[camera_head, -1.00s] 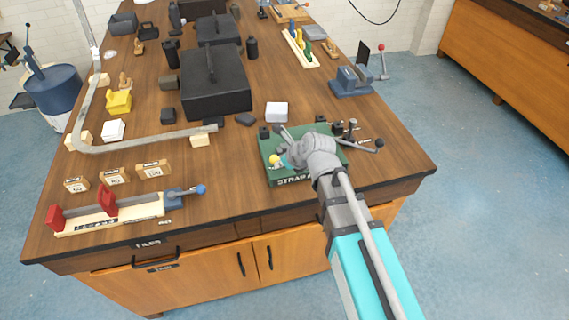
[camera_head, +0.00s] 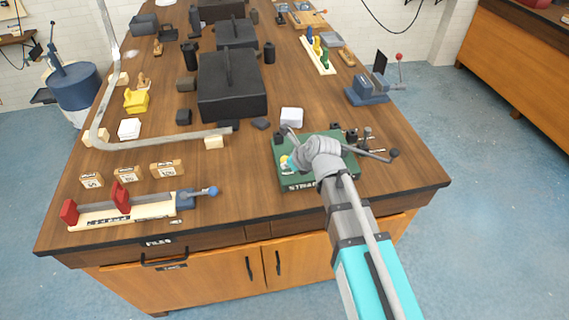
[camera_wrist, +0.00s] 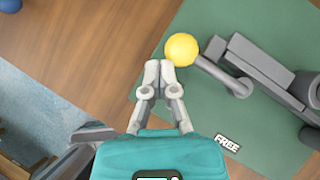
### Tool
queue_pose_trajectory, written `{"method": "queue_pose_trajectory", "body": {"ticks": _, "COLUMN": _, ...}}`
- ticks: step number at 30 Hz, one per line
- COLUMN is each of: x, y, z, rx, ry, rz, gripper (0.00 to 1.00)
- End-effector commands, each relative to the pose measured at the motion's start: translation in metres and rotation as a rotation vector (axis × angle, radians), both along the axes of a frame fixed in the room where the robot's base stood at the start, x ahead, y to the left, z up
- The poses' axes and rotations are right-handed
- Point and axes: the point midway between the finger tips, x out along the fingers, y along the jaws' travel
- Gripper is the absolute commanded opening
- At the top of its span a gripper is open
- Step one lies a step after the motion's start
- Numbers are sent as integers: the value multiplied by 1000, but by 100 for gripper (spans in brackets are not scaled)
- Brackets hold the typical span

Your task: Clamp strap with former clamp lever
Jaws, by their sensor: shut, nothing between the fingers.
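A green strap fixture board (camera_head: 290,178) lies near the front right edge of the wooden bench, partly hidden by my arm. In the wrist view the former clamp lever is a grey bar (camera_wrist: 222,76) with a yellow ball knob (camera_wrist: 181,49), joined to grey linkage parts (camera_wrist: 262,70) on the green board (camera_wrist: 260,130). A "FREE" label (camera_wrist: 227,143) lies below the lever. My gripper (camera_wrist: 160,68) is shut and empty. Its tips are just below and left of the yellow knob, very near it; I cannot tell if they touch. The strap is not clearly visible.
A white block (camera_head: 291,117) stands behind the board.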

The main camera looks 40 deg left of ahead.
Motion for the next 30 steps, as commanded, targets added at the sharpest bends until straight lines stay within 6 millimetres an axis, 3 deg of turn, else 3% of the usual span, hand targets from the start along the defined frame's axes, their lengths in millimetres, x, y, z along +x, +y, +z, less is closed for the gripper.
{"method": "queue_pose_trajectory", "body": {"ticks": 8, "x": -3, "y": -7, "z": 2, "rx": 1, "ry": -1, "rz": -2, "gripper": 0}}
{"method": "queue_pose_trajectory", "body": {"ticks": 17, "x": -19, "y": -36, "z": 10, "rx": 1, "ry": 0, "rz": -3, "gripper": 0}}
{"method": "queue_pose_trajectory", "body": {"ticks": 30, "x": -38, "y": -55, "z": 49, "rx": 0, "ry": 0, "rz": -1, "gripper": 0}}
